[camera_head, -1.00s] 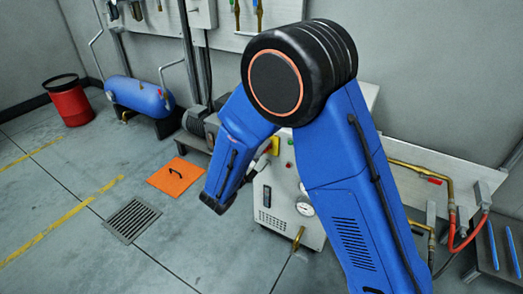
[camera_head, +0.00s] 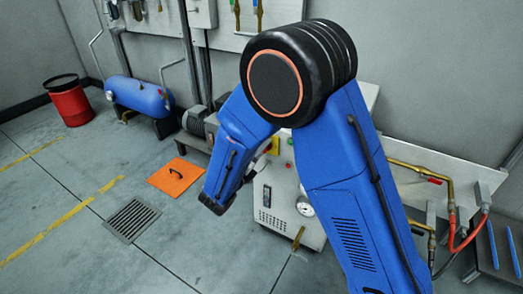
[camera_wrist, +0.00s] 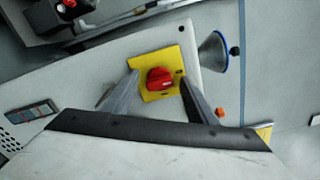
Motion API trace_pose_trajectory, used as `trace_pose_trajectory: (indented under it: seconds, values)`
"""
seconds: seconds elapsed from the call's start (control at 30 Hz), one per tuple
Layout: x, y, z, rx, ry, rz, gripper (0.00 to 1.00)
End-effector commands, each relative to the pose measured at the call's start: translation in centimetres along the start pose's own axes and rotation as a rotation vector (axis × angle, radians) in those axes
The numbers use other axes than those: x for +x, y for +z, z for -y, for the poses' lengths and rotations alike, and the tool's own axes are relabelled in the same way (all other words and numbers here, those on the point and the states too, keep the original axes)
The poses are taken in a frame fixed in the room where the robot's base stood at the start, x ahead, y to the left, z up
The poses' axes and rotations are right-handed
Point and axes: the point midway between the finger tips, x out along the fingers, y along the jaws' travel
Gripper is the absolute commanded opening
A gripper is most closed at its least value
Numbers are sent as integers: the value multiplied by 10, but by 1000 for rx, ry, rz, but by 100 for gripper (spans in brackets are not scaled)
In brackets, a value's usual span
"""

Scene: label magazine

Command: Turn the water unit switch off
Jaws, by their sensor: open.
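The water unit (camera_head: 275,218) is a pale box with a gauge and brass fittings, partly hidden behind my arm in the head view. Its red rotary switch (camera_wrist: 160,78) sits on a yellow plate (camera_wrist: 150,95) in the wrist view. The yellow plate also shows in the head view (camera_head: 273,146), partly covered by my arm. My gripper (camera_wrist: 157,77) is open, one finger to each side of the switch in the picture. I cannot tell whether either finger touches the switch.
A grey funnel-shaped part (camera_wrist: 213,53) and a small orange part (camera_wrist: 221,112) are right of the plate. Brass and red hoses (camera_head: 452,215) are at right. A blue tank (camera_head: 138,97), red bin (camera_head: 68,100) and orange floor plate (camera_head: 176,176) stand left; floor there is mostly clear.

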Motion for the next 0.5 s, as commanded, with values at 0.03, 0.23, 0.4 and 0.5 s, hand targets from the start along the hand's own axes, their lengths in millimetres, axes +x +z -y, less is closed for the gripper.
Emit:
trace_pose_trajectory:
  seconds: [0.03, 0.23, 0.4, 0.5]
  values:
    - [-5, 1, 0, 0, 1, 2, 52]
    - [-34, 1, 0, 0, 1, 3, 52]
    - [-65, 1, 0, -1, 1, 3, 52]
    - [-83, 0, 0, -1, 2, 3, 52]
